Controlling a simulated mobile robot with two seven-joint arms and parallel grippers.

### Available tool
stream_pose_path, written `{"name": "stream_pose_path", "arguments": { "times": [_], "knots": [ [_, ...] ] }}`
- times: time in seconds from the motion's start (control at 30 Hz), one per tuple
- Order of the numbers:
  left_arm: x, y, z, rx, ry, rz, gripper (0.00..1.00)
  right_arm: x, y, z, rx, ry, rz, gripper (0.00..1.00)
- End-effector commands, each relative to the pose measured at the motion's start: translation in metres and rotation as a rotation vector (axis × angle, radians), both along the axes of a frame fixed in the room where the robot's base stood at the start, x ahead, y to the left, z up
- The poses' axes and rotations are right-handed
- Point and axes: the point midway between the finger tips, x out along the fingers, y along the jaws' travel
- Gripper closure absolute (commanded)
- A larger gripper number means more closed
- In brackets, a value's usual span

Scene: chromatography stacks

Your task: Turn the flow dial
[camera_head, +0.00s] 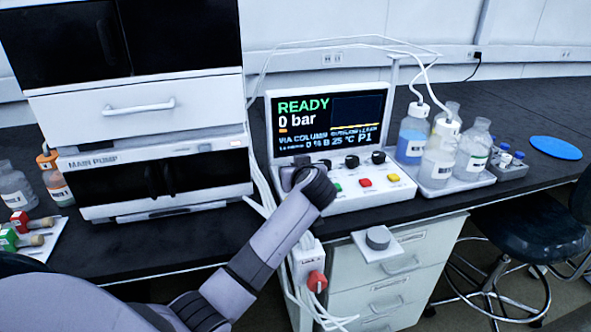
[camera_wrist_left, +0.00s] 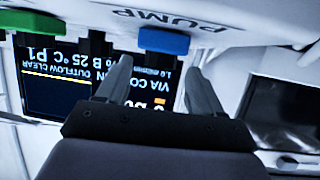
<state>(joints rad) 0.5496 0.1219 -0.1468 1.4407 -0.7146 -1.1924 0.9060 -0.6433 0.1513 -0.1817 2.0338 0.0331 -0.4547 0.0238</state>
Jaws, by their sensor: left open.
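The control panel (camera_head: 345,196) has a row of dark dials under its screen, among them a middle dial (camera_head: 352,161) and a right dial (camera_head: 378,157). I cannot read which is marked flow. My left wrist covers the panel's left end in the head view. In the left wrist view, upside down, my left gripper (camera_wrist_left: 160,68) is open and empty. My right gripper is out of view.
The screen (camera_head: 330,120) reads READY and 0 bar. The main pump unit (camera_head: 150,180) stands close on the left. Bottles on a tray (camera_head: 470,182) stand to the right. White cables run beside the panel. A grey knob (camera_head: 378,238) and red knob (camera_head: 316,281) are below.

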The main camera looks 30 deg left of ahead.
Motion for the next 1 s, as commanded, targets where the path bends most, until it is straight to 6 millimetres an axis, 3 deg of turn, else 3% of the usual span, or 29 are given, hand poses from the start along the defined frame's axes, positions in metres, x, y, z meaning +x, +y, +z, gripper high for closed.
{"name": "stream_pose_path", "arguments": {
  "times": [0.2,0.53,0.57,0.7,0.73,1.0],
  "knots": [
    [0.0116,0.011,-0.0065,0.0,0.0,-0.001,0.33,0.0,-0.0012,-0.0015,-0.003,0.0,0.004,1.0],
    [0.0136,0.0131,-0.0079,-0.001,-0.001,-0.001,0.33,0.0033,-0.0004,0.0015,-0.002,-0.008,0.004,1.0],
    [0.0136,0.0131,-0.0079,-0.001,-0.001,-0.001,0.37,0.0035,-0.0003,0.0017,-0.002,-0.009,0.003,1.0],
    [0.0136,0.0131,-0.0078,-0.001,-0.001,-0.001,0.82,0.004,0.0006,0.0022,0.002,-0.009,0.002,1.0],
    [0.0135,0.0131,-0.0079,-0.001,-0.001,-0.001,0.9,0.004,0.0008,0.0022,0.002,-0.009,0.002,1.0],
    [0.0128,0.0136,-0.0067,0.0,0.0,-0.017,0.89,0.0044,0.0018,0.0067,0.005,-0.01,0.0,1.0]
  ]
}}
